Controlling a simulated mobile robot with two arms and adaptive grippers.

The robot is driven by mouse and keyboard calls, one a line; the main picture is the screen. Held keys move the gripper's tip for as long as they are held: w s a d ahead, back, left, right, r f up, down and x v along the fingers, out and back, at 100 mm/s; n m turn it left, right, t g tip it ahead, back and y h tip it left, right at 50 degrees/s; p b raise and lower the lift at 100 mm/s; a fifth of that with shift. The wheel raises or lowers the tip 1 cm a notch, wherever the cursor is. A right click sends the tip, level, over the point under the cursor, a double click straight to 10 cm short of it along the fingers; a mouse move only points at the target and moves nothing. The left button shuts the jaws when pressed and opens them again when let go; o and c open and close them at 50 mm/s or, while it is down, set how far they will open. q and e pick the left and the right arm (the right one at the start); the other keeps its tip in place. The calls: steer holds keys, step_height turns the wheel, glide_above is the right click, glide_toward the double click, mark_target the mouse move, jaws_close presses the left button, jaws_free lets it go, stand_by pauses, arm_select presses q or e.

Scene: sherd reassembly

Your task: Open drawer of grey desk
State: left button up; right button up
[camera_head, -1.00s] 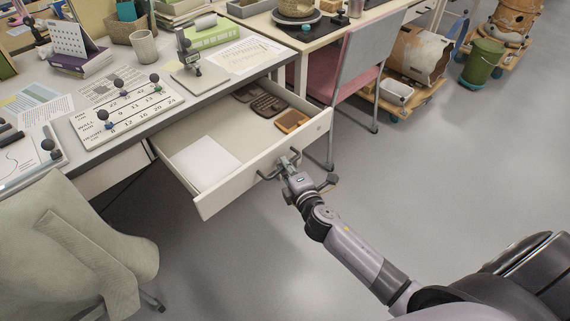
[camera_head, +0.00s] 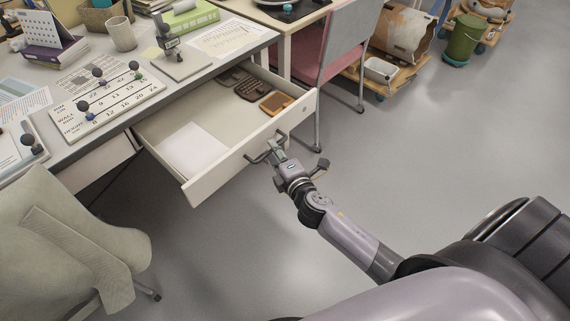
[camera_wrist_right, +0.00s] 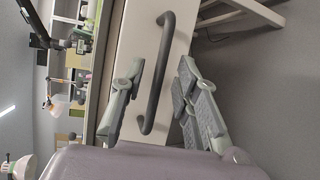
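The grey desk (camera_head: 62,150) is on the left in the head view. Its drawer (camera_head: 245,160) is pulled well out, showing a white sheet, dark brown pieces and an orange-brown block inside. The drawer's dark bar handle (camera_head: 262,155) is on its front panel and also shows in the right wrist view (camera_wrist_right: 166,60). My right gripper (camera_head: 277,149) is at the handle. In the right wrist view its fingers (camera_wrist_right: 162,75) are spread apart, one on each side of the handle, with visible gaps. My left gripper is not in view.
A pale green chair (camera_head: 80,235) stands at lower left. A pink and grey chair (camera_head: 335,50) stands behind the drawer. Wheeled boards with a box, a white tub and a green bucket (camera_head: 463,38) are at the back. The floor right of the drawer is clear.

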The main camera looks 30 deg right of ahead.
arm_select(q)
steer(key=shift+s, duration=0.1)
arm_select(e)
steer(key=s+r, duration=0.2)
steer(key=s, duration=0.8)
steer(key=shift+a, duration=0.25)
steer(key=shift+f, duration=0.1)
